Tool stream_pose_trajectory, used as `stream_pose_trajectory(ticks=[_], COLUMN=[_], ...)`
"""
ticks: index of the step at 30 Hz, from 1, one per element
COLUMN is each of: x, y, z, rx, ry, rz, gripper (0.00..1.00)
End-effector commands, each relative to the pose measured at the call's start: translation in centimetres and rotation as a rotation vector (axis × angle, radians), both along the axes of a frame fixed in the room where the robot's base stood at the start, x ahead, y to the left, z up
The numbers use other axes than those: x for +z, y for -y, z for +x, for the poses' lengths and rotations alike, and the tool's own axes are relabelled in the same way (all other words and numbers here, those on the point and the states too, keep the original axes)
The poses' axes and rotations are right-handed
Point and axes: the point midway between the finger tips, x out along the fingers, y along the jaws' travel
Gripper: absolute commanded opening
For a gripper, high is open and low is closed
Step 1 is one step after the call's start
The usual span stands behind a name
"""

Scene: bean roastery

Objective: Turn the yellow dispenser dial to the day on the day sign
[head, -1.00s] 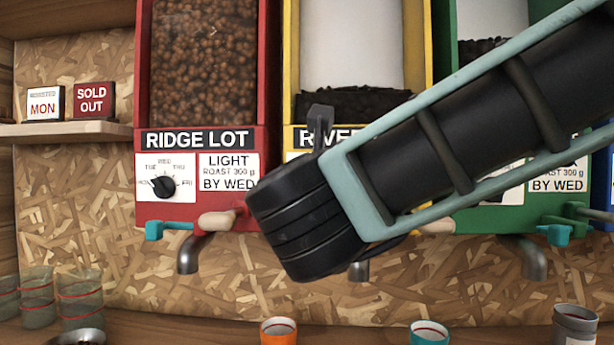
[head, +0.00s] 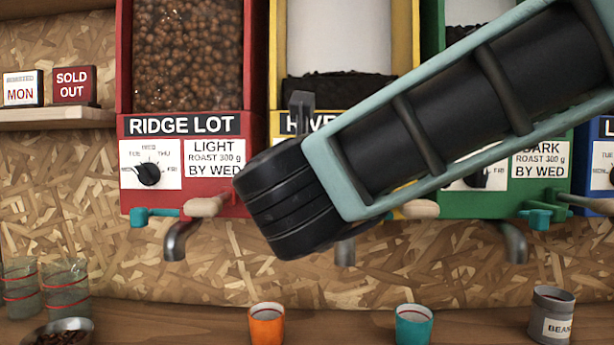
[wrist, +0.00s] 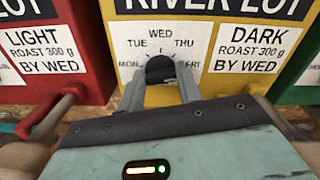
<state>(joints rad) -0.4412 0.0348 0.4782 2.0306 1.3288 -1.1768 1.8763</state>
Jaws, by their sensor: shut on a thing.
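The day sign (head: 21,90) stands on a shelf at the left in the head view and reads MON. The yellow dispenser (head: 274,55), labelled RIVER LOT, is in the middle, its dial hidden there behind my arm. In the wrist view the yellow dispenser (wrist: 194,95) shows its black dial (wrist: 160,68) on a white plate with WED, TUE, THU and MON legible. My gripper (wrist: 160,84) is shut on the dial, one finger on each side. The fingers and knob hide the right part of the plate's lower edge, and I cannot tell where the pointer aims.
A red dispenser (head: 124,60) and a green dispenser (head: 431,50) flank the yellow one closely. Their handles and spouts stick out below. A SOLD OUT sign (head: 74,86) is beside the day sign. Orange (head: 266,325), teal (head: 413,326) and grey (head: 551,314) cups stand on the counter.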

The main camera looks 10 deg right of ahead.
Motion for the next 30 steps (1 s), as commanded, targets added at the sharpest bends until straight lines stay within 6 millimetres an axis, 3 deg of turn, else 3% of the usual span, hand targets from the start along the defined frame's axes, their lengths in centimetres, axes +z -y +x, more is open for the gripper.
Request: stream_pose_trajectory(ticks=[30], x=[-0.12], y=[-0.39], z=[0.00], rx=[0.002], ry=[-0.170], rz=[-0.874], gripper=[0.12])
